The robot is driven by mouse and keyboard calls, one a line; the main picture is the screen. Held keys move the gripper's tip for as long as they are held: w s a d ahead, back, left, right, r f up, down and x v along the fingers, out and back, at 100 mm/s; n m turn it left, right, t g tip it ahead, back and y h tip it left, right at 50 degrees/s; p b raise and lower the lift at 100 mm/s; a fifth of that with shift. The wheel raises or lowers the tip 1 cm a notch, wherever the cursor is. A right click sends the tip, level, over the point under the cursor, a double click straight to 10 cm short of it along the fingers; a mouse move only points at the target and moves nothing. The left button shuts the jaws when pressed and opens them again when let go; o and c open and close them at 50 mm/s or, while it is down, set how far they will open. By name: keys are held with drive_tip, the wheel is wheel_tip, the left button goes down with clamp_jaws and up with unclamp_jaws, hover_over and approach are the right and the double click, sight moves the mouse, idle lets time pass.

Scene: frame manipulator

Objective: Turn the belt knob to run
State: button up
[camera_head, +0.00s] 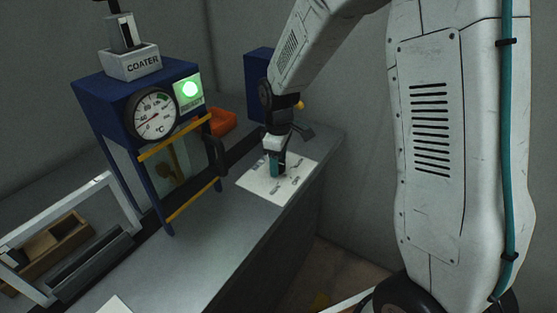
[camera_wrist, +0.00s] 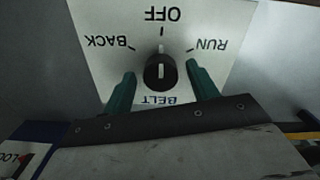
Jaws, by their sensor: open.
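The belt knob (camera_wrist: 160,71) is a round black knob with a white pointer line. It sits on a white panel (camera_wrist: 225,25) marked OFF, RUN, BACK and BELT, all upside down in the wrist view. The pointer line is in line with the OFF mark; RUN is to the right and BACK to the left. My gripper (camera_wrist: 160,74) is open, with one teal finger on each side of the knob and gaps between. In the head view my gripper (camera_head: 277,164) points down over the white panel (camera_head: 255,187) and the knob cannot be made out.
An orange tray (camera_head: 222,123) and a blue box (camera_head: 258,75) are behind. A wooden box (camera_head: 50,240) lies at the left.

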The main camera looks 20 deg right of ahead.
drive_tip(key=c, duration=1)
